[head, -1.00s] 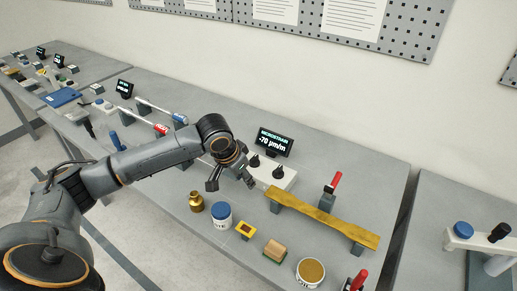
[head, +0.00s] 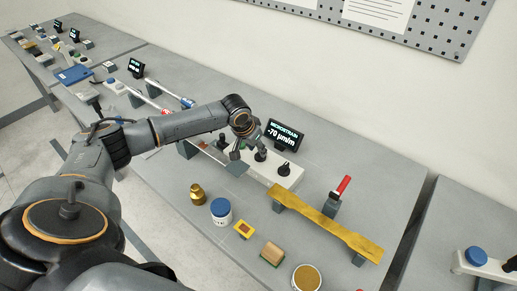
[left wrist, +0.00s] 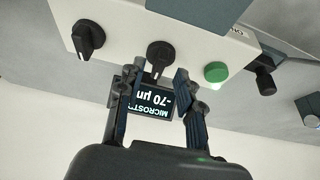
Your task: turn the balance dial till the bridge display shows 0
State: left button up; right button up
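The bridge display (head: 285,133) is a black screen reading "MICROSTRAIN -70 µm/m". It also shows upside down in the left wrist view (left wrist: 150,104), between my fingers. In front of it is a white bridge box (head: 285,178) with two black pointer knobs on top. One knob (left wrist: 160,55) lies just beyond and between my left fingertips, with no clear contact. The other knob (left wrist: 88,40) is to the left in that view. Neither knob's label is readable. My left gripper (left wrist: 156,80) is open and empty, over the box's left part. My right gripper is not in view.
A green button (left wrist: 216,72) is on the box near my finger. A brass specimen bar (head: 325,225) lies right of the box, near a red-handled tool (head: 342,187). A brass weight (head: 197,194) and blue-lidded jar (head: 221,211) stand in front.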

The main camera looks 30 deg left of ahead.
pick_arm(q)
jog(key=shift+w+f, duration=0.2)
jog(key=shift+f, duration=0.65)
jog(key=shift+w+f, duration=0.1)
jog(key=shift+f, duration=0.15)
jog(key=shift+w+f, duration=0.1)
jog(key=shift+f, duration=0.05)
jog(key=shift+c, duration=0.4)
grip_shut()
jog(key=shift+a+m+h, duration=0.1)
jog(key=shift+m+h, duration=0.3)
jog(key=shift+m, duration=0.7)
jog(key=shift+w+a+m+h+b, duration=0.15)
jog(key=shift+m+h+b, duration=0.25)
jog(key=shift+m, duration=0.6)
jog(key=shift+m+g+h+b, duration=0.4)
jog(key=shift+m+b, duration=0.35)
jog(key=shift+m, duration=0.55)
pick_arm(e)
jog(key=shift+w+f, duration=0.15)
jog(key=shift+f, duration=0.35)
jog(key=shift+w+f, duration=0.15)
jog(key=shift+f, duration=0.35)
